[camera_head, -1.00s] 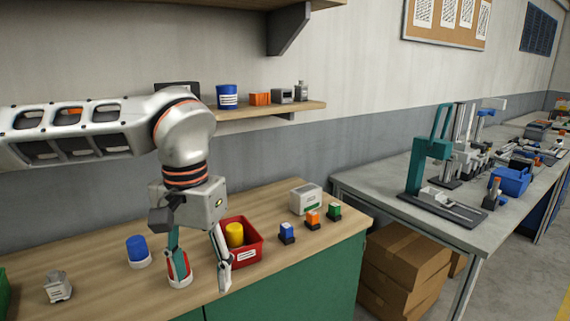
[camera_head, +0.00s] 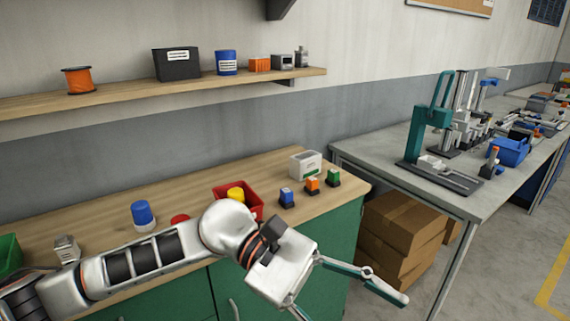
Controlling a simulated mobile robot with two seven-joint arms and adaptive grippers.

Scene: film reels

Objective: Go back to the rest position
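My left gripper (camera_head: 350,308) is at the bottom middle, past the front edge of the wooden counter (camera_head: 100,228) and in front of the green cabinet. Its two fingers are spread wide with nothing between them. My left arm reaches in from the lower left and crosses in front of the counter. It hides most of a red item (camera_head: 180,219) and the lower part of the red bin (camera_head: 254,199), which holds a yellow item (camera_head: 236,193). My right gripper is not in view.
A blue-topped item (camera_head: 143,214) and a grey block (camera_head: 66,248) stand on the counter. A white box (camera_head: 305,164) and small blue, orange and green items are at its right. A shelf (camera_head: 120,97) holds an orange reel (camera_head: 78,80). Cardboard boxes (camera_head: 400,235) sit under the grey table.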

